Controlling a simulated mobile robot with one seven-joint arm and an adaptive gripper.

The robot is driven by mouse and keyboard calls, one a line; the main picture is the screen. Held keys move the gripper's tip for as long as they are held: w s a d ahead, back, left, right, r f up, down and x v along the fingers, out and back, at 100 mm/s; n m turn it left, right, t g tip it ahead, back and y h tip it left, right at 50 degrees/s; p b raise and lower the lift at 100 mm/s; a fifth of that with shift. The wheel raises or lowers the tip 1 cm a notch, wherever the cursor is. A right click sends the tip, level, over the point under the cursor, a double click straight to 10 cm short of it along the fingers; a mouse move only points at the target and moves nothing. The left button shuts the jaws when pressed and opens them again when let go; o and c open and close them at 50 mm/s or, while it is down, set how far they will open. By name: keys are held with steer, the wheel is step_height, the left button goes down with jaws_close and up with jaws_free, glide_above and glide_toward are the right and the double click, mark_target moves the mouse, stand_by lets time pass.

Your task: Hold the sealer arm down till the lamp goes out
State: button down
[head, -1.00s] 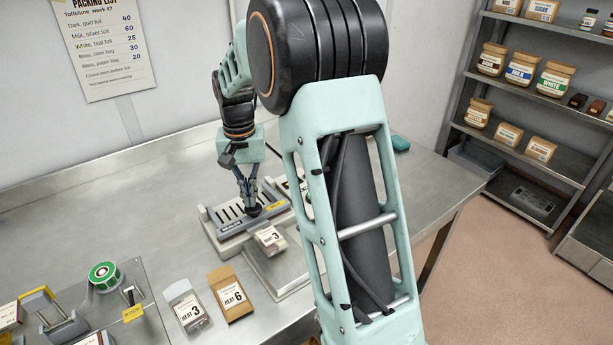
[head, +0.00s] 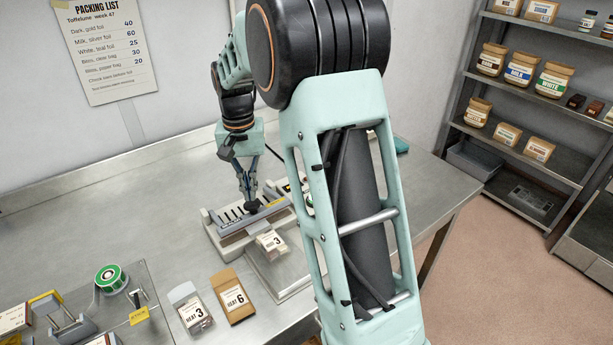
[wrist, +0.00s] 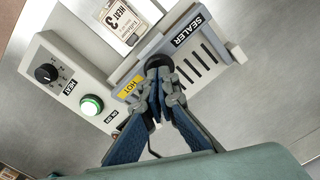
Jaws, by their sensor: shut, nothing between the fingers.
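The sealer (head: 215,228) stands on the steel bench, its slotted grey arm (head: 240,224) reaching across. My gripper (head: 251,203) is shut and empty, fingertips down at the black knob on the arm; the wrist view shows the fingertips (wrist: 158,82) over the knob (wrist: 158,61). Whether they press on it I cannot tell. A pale strip shows below the arm's front edge, so the arm looks slightly raised. The lamp (wrist: 91,105) shows green with a bright centre and looks lit. A bag labelled HEAT 3 (head: 271,242) lies at the sealer's front edge.
The heat dial (wrist: 46,73) sits beside the lamp. A clear HEAT 3 bag (head: 190,305) and a brown HEAT 6 bag (head: 233,297) lie in front on the bench. A green tape roll (head: 110,278) is at left. The bench behind the sealer is clear.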

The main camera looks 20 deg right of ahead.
step_height(320, 180, up, 6)
steer(key=p, duration=0.4)
steer(key=shift+r, duration=0.2)
steer(key=shift+f, duration=0.1)
stand_by(0.6)
